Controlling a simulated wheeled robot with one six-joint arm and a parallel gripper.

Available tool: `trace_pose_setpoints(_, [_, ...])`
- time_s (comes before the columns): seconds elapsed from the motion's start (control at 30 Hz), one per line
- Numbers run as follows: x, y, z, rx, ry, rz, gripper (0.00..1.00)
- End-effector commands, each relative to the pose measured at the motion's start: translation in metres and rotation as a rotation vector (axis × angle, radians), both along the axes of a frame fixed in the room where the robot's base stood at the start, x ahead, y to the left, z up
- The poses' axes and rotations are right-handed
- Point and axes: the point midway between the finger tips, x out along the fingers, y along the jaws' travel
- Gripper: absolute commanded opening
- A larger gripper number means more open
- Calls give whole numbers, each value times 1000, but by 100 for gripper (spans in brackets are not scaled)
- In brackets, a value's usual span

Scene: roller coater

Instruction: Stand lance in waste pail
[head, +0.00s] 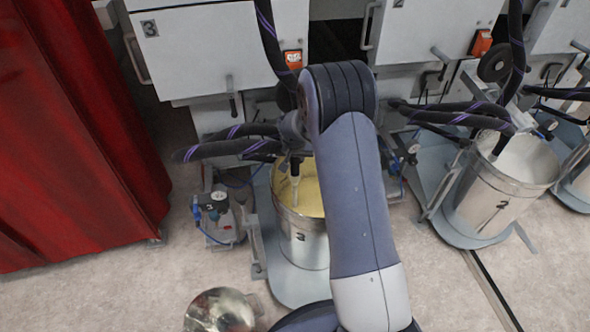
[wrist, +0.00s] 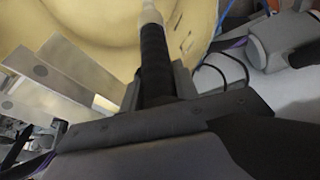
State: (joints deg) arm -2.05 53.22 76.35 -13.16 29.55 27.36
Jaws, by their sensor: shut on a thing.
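My gripper (wrist: 155,88) is shut on the lance (wrist: 154,50) by its dark ribbed grip, as the wrist view shows. In the head view my arm hides most of the gripper. The lance (head: 295,183) hangs roughly upright there, its pale lower end inside the mouth of the metal pail marked 3 (head: 302,248). That pail is lined with or holds something yellow; whether the lance tip touches it I cannot tell. A shiny metal vessel (head: 218,312), partly cut off at the bottom edge, may be the waste pail; no label shows on it.
Dark hoses with purple stripes (head: 235,148) run beside the lance. Grey cabinets (head: 215,50) stand behind. A pail marked 2 (head: 500,190) stands at right. A small regulator unit (head: 218,215) is left of pail 3. A red curtain (head: 75,140) hangs at left. Floor is bare at lower left.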

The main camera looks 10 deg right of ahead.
Motion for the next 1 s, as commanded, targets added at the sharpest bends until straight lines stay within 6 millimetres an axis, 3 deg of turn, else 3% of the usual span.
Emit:
trace_pose_setpoints(0.03, [2,0,17,0,-7,1,0])
trace_pose_setpoints(0.23, [2,0,56,0,-7,0,0])
trace_pose_setpoints(0.53, [1,0,102,-1,-4,1,0])
trace_pose_setpoints(1.0, [1,0,156,1,-4,1,0])
